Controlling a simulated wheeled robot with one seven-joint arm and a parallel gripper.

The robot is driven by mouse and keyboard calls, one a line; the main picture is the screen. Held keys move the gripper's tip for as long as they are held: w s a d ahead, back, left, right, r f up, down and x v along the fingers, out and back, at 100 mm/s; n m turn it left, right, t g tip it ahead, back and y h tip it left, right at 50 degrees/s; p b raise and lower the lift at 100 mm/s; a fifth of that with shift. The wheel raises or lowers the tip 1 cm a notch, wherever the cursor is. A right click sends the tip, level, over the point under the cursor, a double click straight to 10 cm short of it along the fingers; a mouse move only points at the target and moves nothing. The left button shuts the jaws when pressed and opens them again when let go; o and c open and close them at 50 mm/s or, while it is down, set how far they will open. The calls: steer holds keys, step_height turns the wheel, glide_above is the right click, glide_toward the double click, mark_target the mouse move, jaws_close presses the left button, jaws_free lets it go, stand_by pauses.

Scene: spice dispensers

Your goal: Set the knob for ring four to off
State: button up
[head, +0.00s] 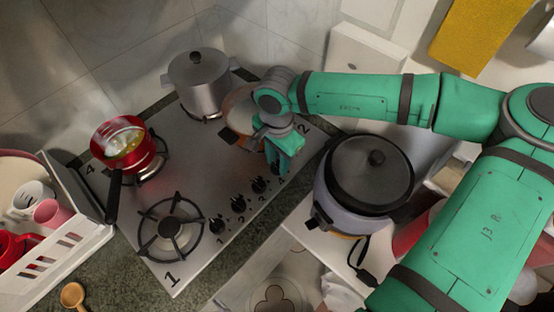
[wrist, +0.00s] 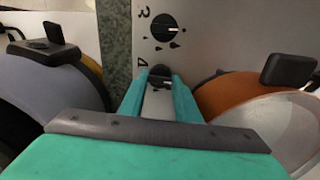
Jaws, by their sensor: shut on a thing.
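The knob for ring four (wrist: 160,71) is a black knob beside the printed 4 in the wrist view. My teal gripper (wrist: 159,80) is shut on it, with one finger on each side. The fingers cover part of the knob, so I cannot tell its setting. In the head view my gripper (head: 281,166) is at the far end of the knob row and largely hides this knob. Ring four (head: 152,173), by the printed 4 at the hob's left, is mostly covered by a red pan (head: 128,143) with food in it.
Knob three (wrist: 165,27) is close beside the held knob. Knobs one (head: 217,224) and two (head: 238,204) continue the row. A rice cooker (head: 365,177) stands right of the hob. A steel pot (head: 202,82) and a lidded orange-brown pan (wrist: 232,92) are on rings. Ring one (head: 169,230) is bare.

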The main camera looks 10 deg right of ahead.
mark_target(277, 165)
steer(key=shift+s+n, duration=0.15)
steer(key=shift+n, duration=0.45)
steer(key=o, duration=1)
steer(key=shift+o, duration=0.2)
steer(key=shift+r, duration=0.1)
steer(key=shift+r, duration=0.35)
step_height(277, 165, up, 10)
steer(key=shift+a+f, duration=0.1)
